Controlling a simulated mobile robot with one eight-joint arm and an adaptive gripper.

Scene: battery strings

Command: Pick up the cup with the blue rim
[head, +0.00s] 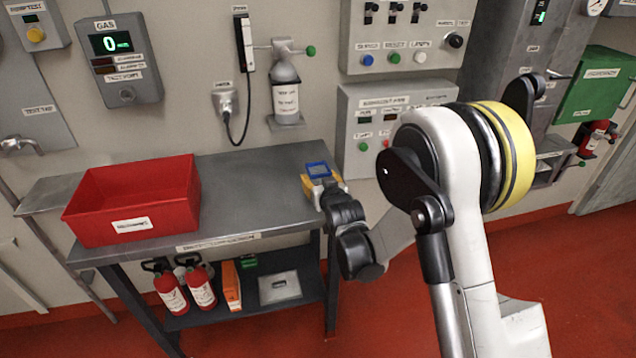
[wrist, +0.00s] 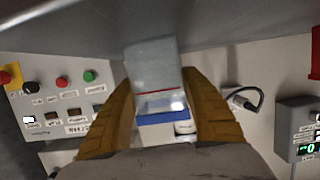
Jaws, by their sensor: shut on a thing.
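The cup with the blue rim shows in the head view (head: 318,170) at the right end of the grey workbench (head: 262,203). In the wrist view the cup (wrist: 153,68) has a pale grey, see-through body, a thin red line and a blue band at its rim. My gripper (head: 320,186) is shut on the cup, with its yellow fingers on either side; they also flank it in the wrist view (wrist: 158,105). The cup looks upright. I cannot tell whether its base touches the bench. Part of the cup's lower body is hidden by my gripper in the head view.
A red bin (head: 133,205) stands on the bench's left part; the bench between it and my gripper is clear. Fire extinguishers (head: 200,288) and boxes sit on the lower shelf. A gas cylinder (head: 286,95) and control panels (head: 384,122) are on the wall behind.

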